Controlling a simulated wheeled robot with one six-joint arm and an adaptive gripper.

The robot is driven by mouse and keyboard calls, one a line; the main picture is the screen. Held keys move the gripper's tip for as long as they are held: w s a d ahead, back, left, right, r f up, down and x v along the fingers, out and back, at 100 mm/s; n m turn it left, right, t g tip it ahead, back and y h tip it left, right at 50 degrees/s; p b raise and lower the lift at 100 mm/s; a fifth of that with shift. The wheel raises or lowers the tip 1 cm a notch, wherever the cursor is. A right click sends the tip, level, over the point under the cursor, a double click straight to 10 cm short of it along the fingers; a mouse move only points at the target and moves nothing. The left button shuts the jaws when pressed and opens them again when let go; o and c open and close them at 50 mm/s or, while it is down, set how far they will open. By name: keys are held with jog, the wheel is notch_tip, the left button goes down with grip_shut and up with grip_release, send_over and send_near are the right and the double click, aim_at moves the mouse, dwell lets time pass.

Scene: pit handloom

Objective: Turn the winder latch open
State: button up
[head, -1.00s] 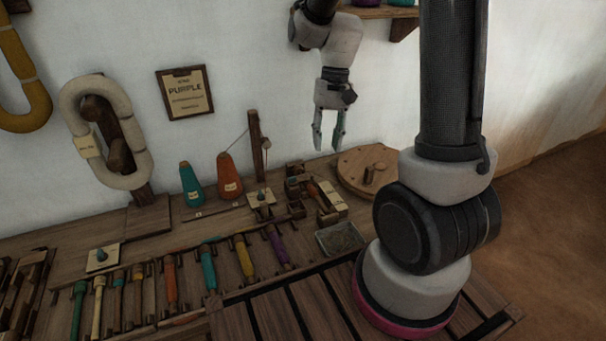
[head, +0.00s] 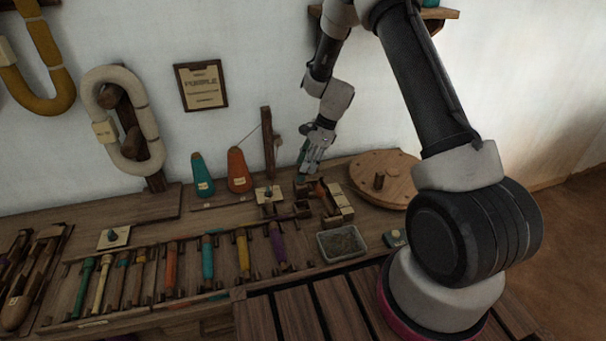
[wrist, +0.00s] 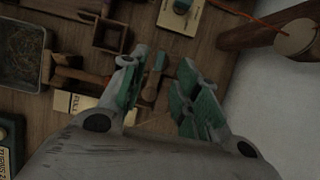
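The winder (head: 328,203) is a small wooden mechanism on the bench with blocks and a cream label; in the wrist view its label (wrist: 82,104) reads "FULL". My gripper (head: 306,172) points down just above the winder's far left side. In the wrist view my gripper (wrist: 160,76) is open, its green-padded fingers apart. A small wooden piece with a grey-green end (wrist: 155,72) shows between and beyond the fingers; I cannot tell whether it is the winder latch or whether the fingers touch it. A cream plate with a dark knob (head: 268,195) lies left of the winder.
A wooden post (head: 268,145) stands behind the plate, close left of my gripper. Orange (head: 239,170) and teal (head: 202,176) cones stand further left. A round wooden disc (head: 388,180) with a peg lies right. A grey tray (head: 341,243) and several coloured bobbins lie in front.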

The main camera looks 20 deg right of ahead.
aim_at(302, 176)
jog(key=x, duration=0.5)
grip_shut()
jog(key=shift+n, duration=0.3)
jog(key=n+g, duration=0.1)
jog(key=n, duration=0.2)
jog(key=shift+w+n+g, duration=0.1)
jog(key=shift+n+g, duration=0.2)
jog(key=n, duration=0.2)
jog(key=n+g+h, duration=0.1)
jog(key=n, duration=0.1)
jog(key=shift+w+a+n+g, duration=0.1)
jog(key=shift+n+g, duration=0.2)
jog(key=n, duration=0.2)
jog(key=n+h, duration=0.1)
jog(key=n, duration=0.1)
jog(key=shift+a+n+g+h, duration=0.1)
jog(key=shift+n+g+h, duration=0.2)
jog(key=shift+g, duration=0.1)
jog(key=shift+a+n+h, duration=0.1)
jog(key=shift+n+h, duration=0.8)
jog(key=shift+n, duration=1.3)
